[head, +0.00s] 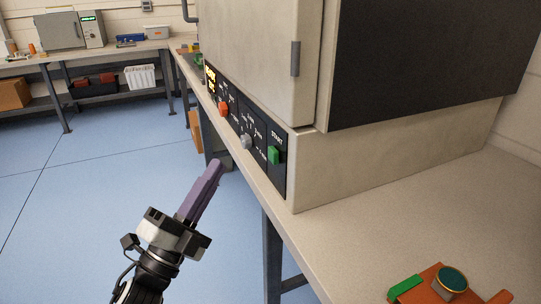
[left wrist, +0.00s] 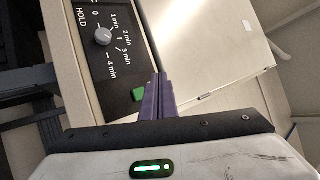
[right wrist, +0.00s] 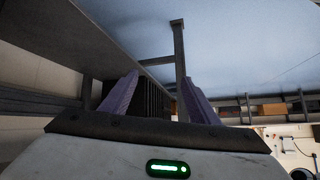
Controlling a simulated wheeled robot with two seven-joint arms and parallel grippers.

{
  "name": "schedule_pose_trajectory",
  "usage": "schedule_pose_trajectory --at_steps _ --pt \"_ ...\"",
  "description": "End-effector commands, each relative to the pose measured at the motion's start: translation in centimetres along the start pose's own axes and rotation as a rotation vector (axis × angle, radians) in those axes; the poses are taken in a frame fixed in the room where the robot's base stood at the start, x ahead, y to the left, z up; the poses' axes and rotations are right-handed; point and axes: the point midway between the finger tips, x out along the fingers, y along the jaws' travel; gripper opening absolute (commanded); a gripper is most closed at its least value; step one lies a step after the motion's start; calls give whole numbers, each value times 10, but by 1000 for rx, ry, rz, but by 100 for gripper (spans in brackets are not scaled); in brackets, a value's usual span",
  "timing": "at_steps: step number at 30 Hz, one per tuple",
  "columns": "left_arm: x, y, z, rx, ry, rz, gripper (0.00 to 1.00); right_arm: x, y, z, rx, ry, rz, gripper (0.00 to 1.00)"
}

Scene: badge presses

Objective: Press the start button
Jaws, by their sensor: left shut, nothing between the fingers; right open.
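The green start button (head: 274,155) sits at the right end of the black control panel (head: 262,160) on the front of a large beige machine (head: 262,50). A label reading START is above it. My left gripper (head: 215,168) is shut and empty, in front of the panel and left of the button in the head view, apart from it. In the left wrist view the green button (left wrist: 138,95) shows just left of the shut purple fingertips (left wrist: 160,80), partly hidden. My right gripper (right wrist: 160,90) is open and empty, and shows only in the right wrist view.
The panel also has an orange-red button (head: 223,109), a grey timer knob (head: 246,142) and a lit display (head: 210,79). The machine stands on a bench (head: 350,235). A red and green block with a round badge-like disc (head: 452,279) lies at front right. Blue floor is open at left.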

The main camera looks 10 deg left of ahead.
Motion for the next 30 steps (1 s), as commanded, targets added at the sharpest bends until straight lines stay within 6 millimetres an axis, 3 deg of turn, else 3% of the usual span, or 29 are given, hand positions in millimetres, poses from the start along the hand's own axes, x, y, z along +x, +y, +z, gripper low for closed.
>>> schedule_pose_trajectory --at_steps 15,30 --pt "46 34 -34 -2 1 -1 0 5 0 4 13 10 -4 55" --pt "52 37 -39 -1 2 -1 0 3 -2 0 16 20 -6 55"
